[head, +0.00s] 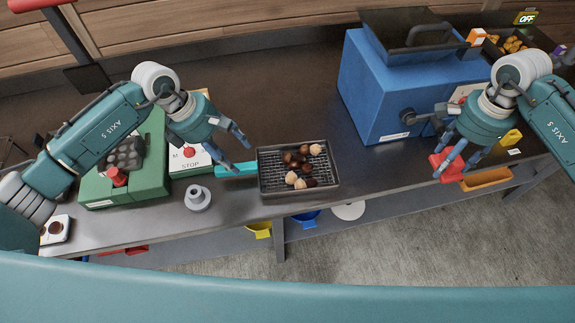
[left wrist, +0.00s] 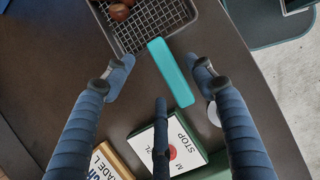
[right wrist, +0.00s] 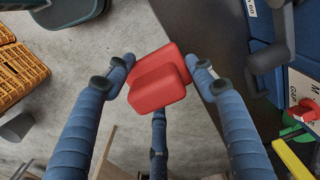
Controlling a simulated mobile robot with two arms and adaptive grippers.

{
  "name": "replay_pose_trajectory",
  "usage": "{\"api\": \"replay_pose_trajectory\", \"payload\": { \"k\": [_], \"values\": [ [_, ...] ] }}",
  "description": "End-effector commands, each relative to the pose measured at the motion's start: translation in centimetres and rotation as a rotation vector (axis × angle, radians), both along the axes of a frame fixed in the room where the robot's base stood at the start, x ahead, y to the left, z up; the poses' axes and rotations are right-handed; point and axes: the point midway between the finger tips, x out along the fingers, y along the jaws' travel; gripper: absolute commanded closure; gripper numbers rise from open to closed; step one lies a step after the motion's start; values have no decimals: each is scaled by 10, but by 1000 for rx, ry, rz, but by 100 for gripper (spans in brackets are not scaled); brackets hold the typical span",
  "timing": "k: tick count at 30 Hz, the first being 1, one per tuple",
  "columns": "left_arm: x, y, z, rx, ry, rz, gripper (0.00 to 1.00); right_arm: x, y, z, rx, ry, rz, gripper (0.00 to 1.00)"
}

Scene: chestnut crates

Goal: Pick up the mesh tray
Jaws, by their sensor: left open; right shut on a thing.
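The mesh tray (head: 275,188) is dark grey and sits on the table's front part, with several brown and pale chestnuts (head: 297,165) in it. Its teal handle (head: 235,170) points left. The tray also shows at the top of the left wrist view (left wrist: 135,48). My left gripper (head: 242,156) is open, just above the handle; in the left wrist view the handle (left wrist: 171,72) lies between the spread fingers, with gaps on both sides. My right gripper (head: 455,160) is shut on a red object (right wrist: 158,78) at the table's front right edge.
A grey conical piece (head: 197,197) stands left of the tray. Behind it are a green machine (head: 150,180) and a white STOP panel (head: 183,172). A blue machine (head: 380,100) stands at right. The table behind the tray is clear.

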Motion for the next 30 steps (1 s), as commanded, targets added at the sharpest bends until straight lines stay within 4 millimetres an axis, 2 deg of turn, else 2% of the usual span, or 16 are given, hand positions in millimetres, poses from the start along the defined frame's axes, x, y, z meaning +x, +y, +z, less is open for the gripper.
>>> {"api": "replay_pose_trajectory", "payload": {
  "k": [8, 12, 18, 24, 26, 30],
  "values": [
    [0, -9, -19, -2, 3, 0, 45, 0, 0, 16, 0, -1, 0, 74],
    [1, -18, -39, -3, 5, 0, 45, 0, 0, 31, 0, -1, 0, 74],
    [3, -23, -59, -1, 1, 0, 45, 0, 0, 32, 0, 0, 1, 74],
    [4, -23, -61, -1, -1, 0, 45, 0, 0, 32, 0, 0, 0, 74],
    [4, -23, -60, -1, -1, 0, 55, 0, 0, 32, 0, 0, 0, 74],
    [4, -23, -60, -1, -1, 0, 83, 0, 0, 32, 0, 0, 1, 74]
  ]
}}
